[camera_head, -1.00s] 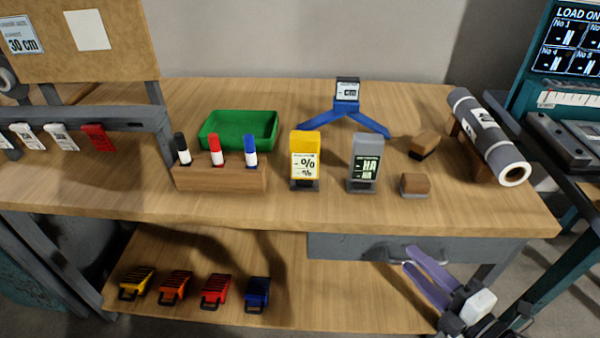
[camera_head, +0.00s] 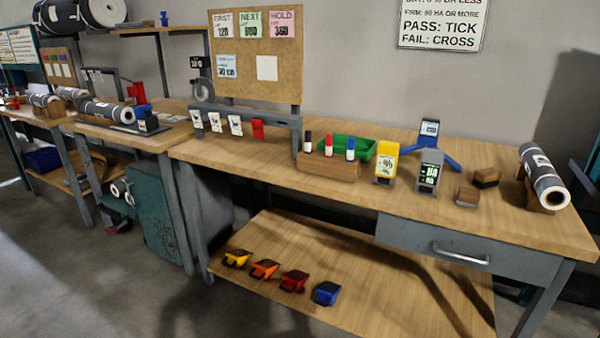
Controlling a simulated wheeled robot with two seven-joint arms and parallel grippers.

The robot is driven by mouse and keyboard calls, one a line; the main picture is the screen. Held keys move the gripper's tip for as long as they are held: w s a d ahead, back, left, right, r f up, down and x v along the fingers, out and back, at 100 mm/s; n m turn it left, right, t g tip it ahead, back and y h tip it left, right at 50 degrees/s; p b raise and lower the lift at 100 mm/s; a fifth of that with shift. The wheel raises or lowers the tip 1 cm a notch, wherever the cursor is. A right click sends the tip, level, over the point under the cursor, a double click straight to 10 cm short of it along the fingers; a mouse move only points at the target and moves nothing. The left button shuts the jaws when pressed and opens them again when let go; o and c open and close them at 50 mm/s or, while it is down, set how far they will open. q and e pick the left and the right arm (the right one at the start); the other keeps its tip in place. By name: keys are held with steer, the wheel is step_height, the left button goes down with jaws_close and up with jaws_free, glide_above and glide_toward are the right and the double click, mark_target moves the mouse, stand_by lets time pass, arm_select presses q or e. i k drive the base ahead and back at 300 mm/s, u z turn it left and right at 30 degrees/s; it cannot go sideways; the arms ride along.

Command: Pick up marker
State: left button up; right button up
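Three markers stand upright in a wooden block (camera_head: 328,166) on the workbench: a black one (camera_head: 308,142), a red one (camera_head: 329,146) and a blue one (camera_head: 350,149). Each has a white lower body, with its foot hidden in the block. The block sits near the bench's front edge, right of the middle of the picture. Neither of my grippers shows in the head view now.
Behind the block lies a green tray (camera_head: 368,147). To its right stand a yellow meter (camera_head: 386,163) and a grey meter (camera_head: 429,172). A grey roll (camera_head: 543,178) rests at the right end. A tag rail (camera_head: 240,120) is at left. Floor in front is clear.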

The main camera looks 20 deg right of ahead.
mark_target(351, 146)
steer(key=u, duration=0.6)
steer(key=i, duration=1.85)
steer(key=z, duration=0.9)
